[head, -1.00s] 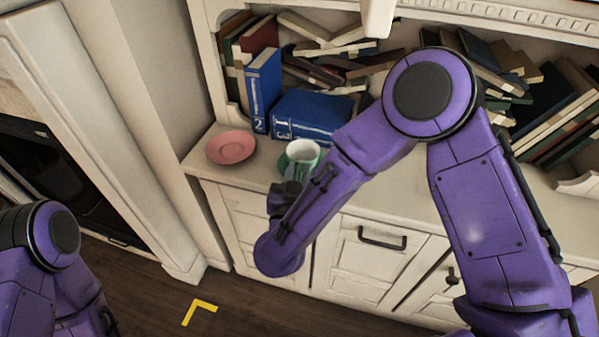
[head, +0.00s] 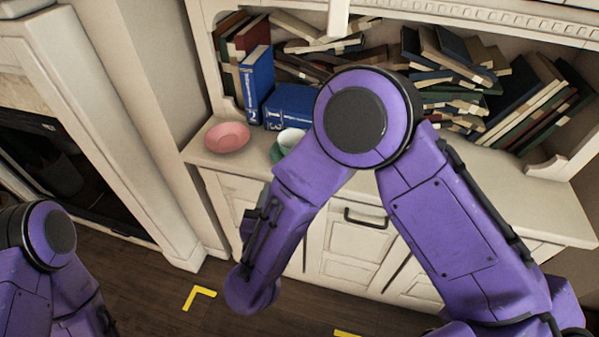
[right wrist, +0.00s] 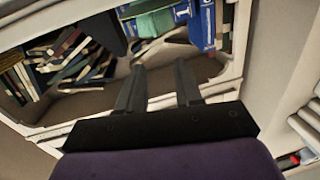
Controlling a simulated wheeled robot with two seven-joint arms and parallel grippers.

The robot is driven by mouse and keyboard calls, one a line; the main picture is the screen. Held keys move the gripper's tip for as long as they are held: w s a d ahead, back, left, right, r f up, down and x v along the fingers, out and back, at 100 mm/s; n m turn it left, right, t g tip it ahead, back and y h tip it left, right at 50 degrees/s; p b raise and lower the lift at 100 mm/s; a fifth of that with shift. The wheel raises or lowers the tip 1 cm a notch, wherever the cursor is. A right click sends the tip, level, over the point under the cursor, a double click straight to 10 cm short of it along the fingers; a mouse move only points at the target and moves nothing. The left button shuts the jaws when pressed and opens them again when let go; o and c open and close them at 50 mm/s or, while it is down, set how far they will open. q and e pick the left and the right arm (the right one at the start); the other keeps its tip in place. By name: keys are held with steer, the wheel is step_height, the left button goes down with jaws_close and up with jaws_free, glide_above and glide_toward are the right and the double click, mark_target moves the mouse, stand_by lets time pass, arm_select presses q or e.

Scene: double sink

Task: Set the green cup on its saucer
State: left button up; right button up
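The green cup (head: 291,137), pale inside, stands on the back counter in the head view, partly hidden by my right arm. A green saucer (head: 277,153) shows at its lower left; the cup appears to stand on it, but the contact is hidden. Green ware, cup or saucer, shows beyond the fingers in the right wrist view. My right gripper (right wrist: 160,88) is open and empty, with its two fingers apart. In the head view it (head: 248,222) is mostly behind my forearm, in front of the cabinet and clear of the cup. My left gripper is out of view.
A pink dish (head: 227,137) sits on the counter's left end. Blue books (head: 292,106) stand and lie close behind the cup, with several loose books on the shelf. Cabinet doors with dark handles (head: 366,218) are below. The counter at right is clear.

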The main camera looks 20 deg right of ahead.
steer(key=s+d+f+n+g+y, duration=0.1)
steer(key=s+d+f+g+y, duration=0.2)
steer(key=d+f, duration=0.55)
steer(key=s+d+f+n+g+y, duration=0.1)
steer(key=s+d+f+g, duration=0.3)
steer(key=f, duration=0.8)
steer(key=s+d+f+m+g, duration=0.1)
steer(key=s+d+f+g, duration=0.2)
steer(key=s, duration=0.5)
steer(key=s+d+f+m+g, duration=0.1)
steer(key=s+d+f, duration=0.3)
steer(key=s, duration=0.5)
steer(key=shift+d+m+g, duration=0.4)
steer(key=shift+d+g, duration=0.5)
steer(key=shift+d, duration=0.25)
